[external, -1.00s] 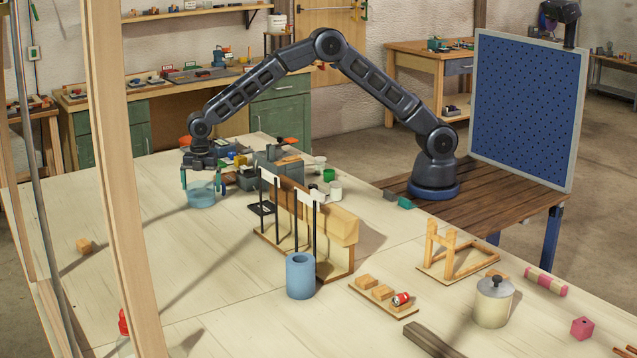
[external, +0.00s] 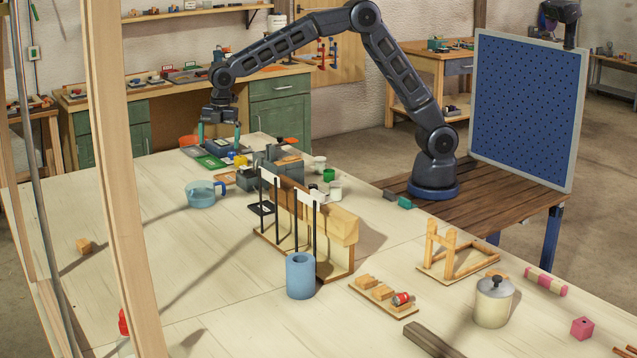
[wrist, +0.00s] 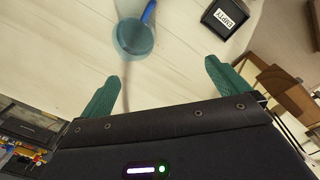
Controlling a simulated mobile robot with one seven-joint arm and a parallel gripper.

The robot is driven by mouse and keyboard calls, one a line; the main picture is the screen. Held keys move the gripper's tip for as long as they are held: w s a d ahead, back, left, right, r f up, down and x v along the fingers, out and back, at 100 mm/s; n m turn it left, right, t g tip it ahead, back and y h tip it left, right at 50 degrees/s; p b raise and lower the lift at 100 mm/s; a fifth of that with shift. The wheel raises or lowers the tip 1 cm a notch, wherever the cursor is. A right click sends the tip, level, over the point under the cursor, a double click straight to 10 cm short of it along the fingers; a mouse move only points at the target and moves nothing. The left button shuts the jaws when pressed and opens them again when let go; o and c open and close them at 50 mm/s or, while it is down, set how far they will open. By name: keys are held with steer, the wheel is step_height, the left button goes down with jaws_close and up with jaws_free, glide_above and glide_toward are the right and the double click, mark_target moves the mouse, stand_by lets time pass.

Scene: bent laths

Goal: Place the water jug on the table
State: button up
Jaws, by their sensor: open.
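The water jug (external: 201,195) is a translucent blue vessel with a darker blue handle (external: 221,188). It stands upright on the pale wooden table (external: 130,225), left of the middle. The jug also shows at the top of the wrist view (wrist: 134,38), with its handle pointing up in that picture. My gripper (external: 219,133) has two green fingers and is open and empty. It hangs above and behind the jug, clear of it. In the wrist view my gripper's fingers (wrist: 160,88) are spread wide with only tabletop between them.
A wooden rack with black posts (external: 290,225) stands right of the jug, with a blue cylinder (external: 300,276) in front. A small black tray (wrist: 225,17) lies near the jug. Several coloured items crowd the table's back edge. The table's left part is mostly clear.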

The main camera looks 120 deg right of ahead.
steer(key=s+a+r+m+t, duration=0.1)
steer(key=s+a+r, duration=0.45)
steer(key=s, duration=0.25)
steer(key=s+a+r+m, duration=0.2)
steer(key=s+a+r, duration=0.35)
steer(key=s, duration=0.35)
steer(key=s+a+r+m+t, duration=0.1)
steer(key=s+a+r, duration=0.3)
steer(key=s+a, duration=0.35)
steer(key=s+a+f+m, duration=0.1)
steer(key=s+a, duration=0.1)
steer(key=s, duration=0.7)
steer(key=s+a+f+m+t, duration=0.1)
steer(key=s+a+f+m, duration=0.1)
steer(key=s, duration=0.6)
steer(key=s+a+f+m, duration=0.2)
steer(key=s, duration=0.7)
steer(key=shift+s+a+t+y, duration=0.3)
steer(key=shift+t, duration=0.1)
